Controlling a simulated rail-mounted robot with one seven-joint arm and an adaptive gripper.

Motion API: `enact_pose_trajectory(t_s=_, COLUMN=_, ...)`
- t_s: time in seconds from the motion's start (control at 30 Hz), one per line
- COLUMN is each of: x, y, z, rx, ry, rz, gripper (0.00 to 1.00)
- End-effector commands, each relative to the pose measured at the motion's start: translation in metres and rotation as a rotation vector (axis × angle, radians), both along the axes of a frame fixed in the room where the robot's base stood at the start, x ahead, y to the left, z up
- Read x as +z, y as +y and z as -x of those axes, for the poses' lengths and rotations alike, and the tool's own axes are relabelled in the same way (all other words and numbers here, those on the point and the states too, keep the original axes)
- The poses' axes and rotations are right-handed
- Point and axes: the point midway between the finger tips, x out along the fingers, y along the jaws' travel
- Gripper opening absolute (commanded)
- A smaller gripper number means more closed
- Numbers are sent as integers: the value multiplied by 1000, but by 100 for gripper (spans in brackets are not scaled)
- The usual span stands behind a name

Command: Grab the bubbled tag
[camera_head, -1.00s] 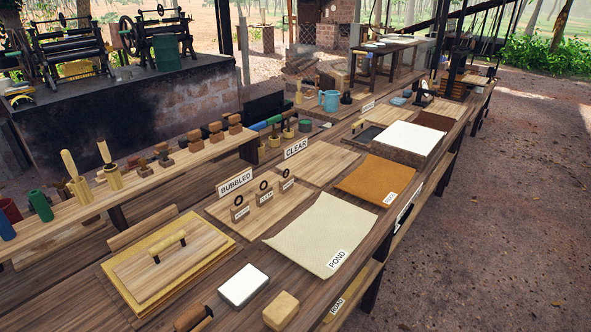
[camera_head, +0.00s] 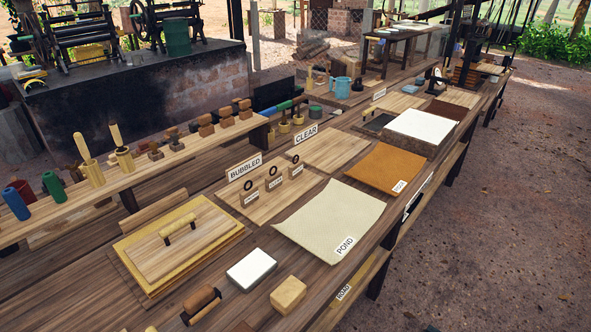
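Three small wooden tags with black rings on top stand in a row on a pale board (camera_head: 279,206) on the long bench. They are the left tag (camera_head: 251,199), the middle tag (camera_head: 274,183) and the right tag (camera_head: 296,170). Each has a small white label, too small to read surely, so I cannot tell which one is the bubbled tag. A white sign reading BUBBLED (camera_head: 245,167) stands behind them at the board's back edge. My gripper is not in view.
A CLEAR sign (camera_head: 306,134) stands by the neighbouring board. A cream POND sheet (camera_head: 330,218) lies in front of the tags. A handled wooden board (camera_head: 181,244), a white block (camera_head: 251,269) and a raised shelf (camera_head: 190,151) with stamps are nearby.

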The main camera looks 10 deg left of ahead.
Motion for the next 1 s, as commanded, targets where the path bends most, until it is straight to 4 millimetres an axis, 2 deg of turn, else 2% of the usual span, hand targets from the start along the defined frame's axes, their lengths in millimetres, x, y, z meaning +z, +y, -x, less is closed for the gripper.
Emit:
enact_pose_trajectory(t_s=0.27, x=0, y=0, z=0, rx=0, ry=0, rz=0, gripper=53)
enact_pose_trajectory(t_s=0.5, x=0, y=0, z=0, rx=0, ry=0, rz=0, gripper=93)
enact_pose_trajectory(t_s=0.57, x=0, y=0, z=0, rx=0, ry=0, rz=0, gripper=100)
enact_pose_trajectory(t_s=1.0, x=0, y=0, z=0, rx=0, ry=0, rz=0, gripper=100)
